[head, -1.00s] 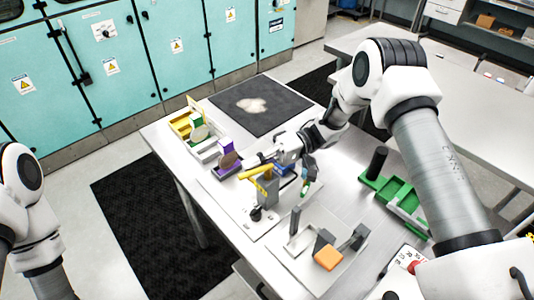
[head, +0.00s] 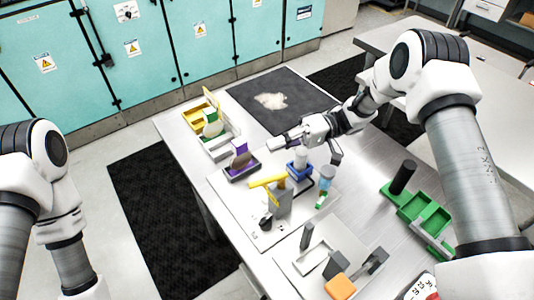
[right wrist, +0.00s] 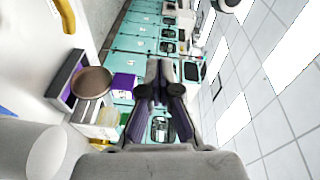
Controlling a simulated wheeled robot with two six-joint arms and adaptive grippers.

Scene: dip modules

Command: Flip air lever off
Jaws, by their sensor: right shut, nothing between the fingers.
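The yellow lever (head: 267,182) sits on top of a grey block (head: 279,203) on a white board. It lies roughly level, its left end pointing left and slightly down in the head view. My right gripper (head: 275,144) is shut and empty, in the air beyond the lever and apart from it. In the right wrist view its closed fingers (right wrist: 158,68) point up the picture with nothing between them. A yellow piece (right wrist: 8,27), perhaps the lever's end, shows at that view's top left. My left gripper is out of view.
A purple tray (head: 241,168) and a yellow tray (head: 196,117) stand on the table's left side. A blue holder with a white cylinder (head: 302,157) and a bottle (head: 326,176) stand right of the lever. Green trays (head: 431,216) lie right; an orange block (head: 340,287) lies in front.

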